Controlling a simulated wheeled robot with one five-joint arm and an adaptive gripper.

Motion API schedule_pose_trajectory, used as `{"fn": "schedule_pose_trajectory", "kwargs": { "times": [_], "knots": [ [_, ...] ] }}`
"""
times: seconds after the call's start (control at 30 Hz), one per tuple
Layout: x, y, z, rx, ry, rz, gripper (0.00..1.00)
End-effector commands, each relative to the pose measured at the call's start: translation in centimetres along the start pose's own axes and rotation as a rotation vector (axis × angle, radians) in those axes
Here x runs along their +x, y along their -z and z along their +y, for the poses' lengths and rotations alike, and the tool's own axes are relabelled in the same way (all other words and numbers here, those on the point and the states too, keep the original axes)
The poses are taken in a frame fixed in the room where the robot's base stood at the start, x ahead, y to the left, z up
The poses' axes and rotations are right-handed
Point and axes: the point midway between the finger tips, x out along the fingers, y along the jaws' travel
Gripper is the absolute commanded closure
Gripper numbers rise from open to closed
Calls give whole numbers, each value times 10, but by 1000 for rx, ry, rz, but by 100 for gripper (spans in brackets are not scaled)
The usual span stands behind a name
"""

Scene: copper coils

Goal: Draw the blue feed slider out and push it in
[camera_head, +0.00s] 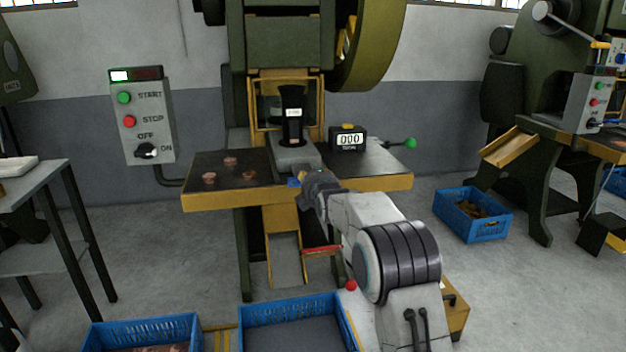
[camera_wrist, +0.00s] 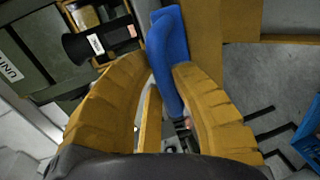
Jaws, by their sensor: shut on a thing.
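The blue feed slider (camera_head: 293,182) shows as a small blue piece at the front edge of the press table, just left of my gripper (camera_head: 308,180). In the wrist view the slider's blue handle (camera_wrist: 168,48) runs between the two yellow fingers of my gripper (camera_wrist: 163,75). The fingers are shut on it. Its lower end is partly hidden by the fingers. The black press punch (camera_head: 292,110) with a white label stands behind, above a grey die block (camera_head: 291,156).
Several copper pieces (camera_head: 231,161) lie on the dark table left of the die. A counter (camera_head: 348,139) reading 000 and a green-knobbed lever (camera_head: 410,143) are to the right. A control box (camera_head: 140,118) hangs on the left. Blue crates (camera_head: 297,309) stand on the floor.

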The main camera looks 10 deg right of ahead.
Motion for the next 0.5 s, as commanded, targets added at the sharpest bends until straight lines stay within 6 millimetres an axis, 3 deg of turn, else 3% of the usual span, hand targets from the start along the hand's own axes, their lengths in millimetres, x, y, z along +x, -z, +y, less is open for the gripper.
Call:
{"fn": "schedule_pose_trajectory", "kwargs": {
  "times": [0.17, 0.2, 0.5],
  "knots": [
    [-1, 0, -3, 0, 9, 0, 100],
    [-1, 0, -4, 0, 10, 0, 77],
    [0, 0, -3, 0, 7, 0, 50]
  ]
}}
